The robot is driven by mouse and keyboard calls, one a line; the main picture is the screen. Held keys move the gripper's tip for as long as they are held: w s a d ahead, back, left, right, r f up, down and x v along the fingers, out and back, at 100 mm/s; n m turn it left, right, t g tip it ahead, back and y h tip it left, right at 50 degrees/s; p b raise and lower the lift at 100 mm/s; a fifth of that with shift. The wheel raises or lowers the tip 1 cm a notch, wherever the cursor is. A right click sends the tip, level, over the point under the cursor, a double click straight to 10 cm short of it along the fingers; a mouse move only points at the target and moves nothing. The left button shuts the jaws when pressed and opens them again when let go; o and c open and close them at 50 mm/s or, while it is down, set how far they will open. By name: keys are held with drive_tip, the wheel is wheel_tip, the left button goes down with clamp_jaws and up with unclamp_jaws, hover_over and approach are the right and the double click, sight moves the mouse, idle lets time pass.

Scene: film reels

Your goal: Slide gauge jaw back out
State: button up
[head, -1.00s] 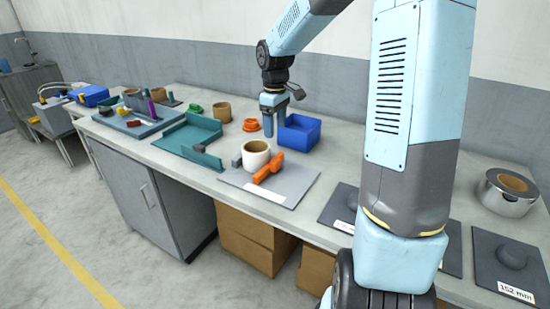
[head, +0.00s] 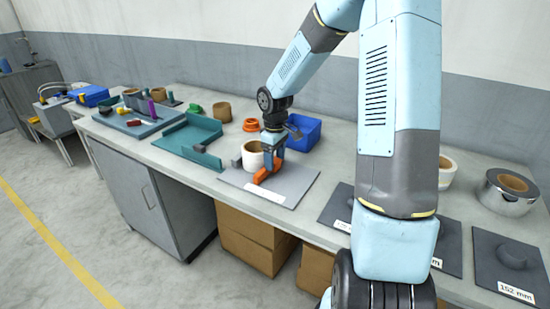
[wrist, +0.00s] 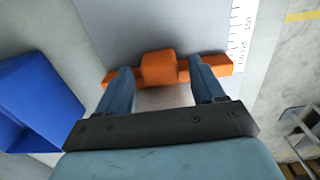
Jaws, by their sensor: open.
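The orange gauge jaw (head: 264,176) lies on the grey gauge plate (head: 290,186), beside a white roll with a tan core (head: 252,155). My gripper (head: 273,166) is lowered over the jaw. In the wrist view the jaw (wrist: 158,69) has a raised block at its middle, and my gripper's open fingers (wrist: 160,88) stand on either side of that block, over the bar. A scale with printed marks (wrist: 240,42) runs along the plate's edge. Whether the fingers touch the jaw cannot be told. The roll is partly hidden by my gripper in the head view.
A blue bin (head: 303,133) stands just behind my gripper, and an orange ring (head: 251,125) lies behind the roll. A green tray (head: 185,140) is to the left. Dark plates and a silver reel (head: 505,192) are at the right.

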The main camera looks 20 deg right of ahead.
clamp_jaws()
idle(0.6)
